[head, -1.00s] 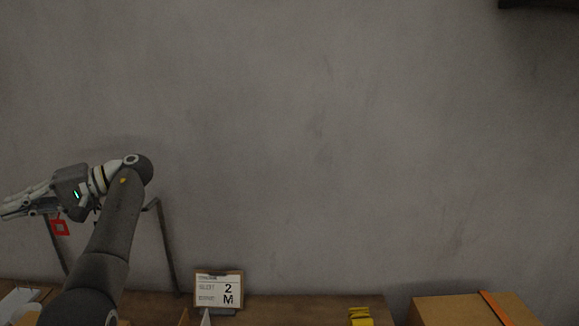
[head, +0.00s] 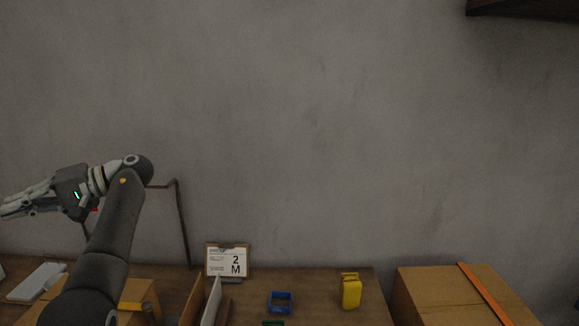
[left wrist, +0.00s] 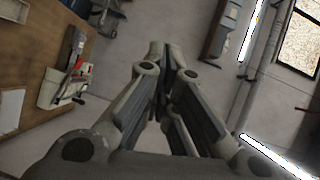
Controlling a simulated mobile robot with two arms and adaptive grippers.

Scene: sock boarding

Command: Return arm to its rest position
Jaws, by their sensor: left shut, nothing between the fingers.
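My left gripper (head: 22,206) is raised at the left of the head view, pointing left, above the table's left part and in front of the grey wall. In the left wrist view its fingers (left wrist: 172,62) are together and hold nothing. My right gripper is in neither current view.
A wooden table (head: 330,312) runs along the wall. On it are a sign reading "2 M" (head: 227,261), a blue square frame (head: 280,302), a yellow item (head: 351,291) and a white flat item (head: 38,283). A cardboard box (head: 425,290) with an orange strip stands at right.

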